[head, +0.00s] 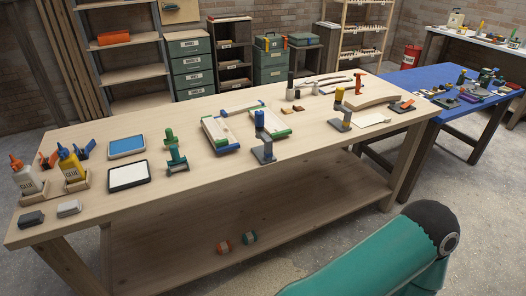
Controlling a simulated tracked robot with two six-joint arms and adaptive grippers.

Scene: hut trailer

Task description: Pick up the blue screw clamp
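An upright screw clamp with a blue handle (259,119) and a grey body stands near the front edge of the long wooden workbench (300,136), at its middle. A similar clamp with a green handle and teal body (175,152) stands to its left. One with a yellow handle (339,96) and grey body stands to its right. A black-handled upright piece (290,83) stands farther back. A teal part of my arm shows at the lower right. Neither of my grippers is in view.
Frames with green and blue parts (222,134) lie just behind the blue-handled clamp. Glue bottles (71,166), pads (128,175) and small blocks stand at the bench's left end. A blue table (455,82) with small items is at right. Floor in front is clear.

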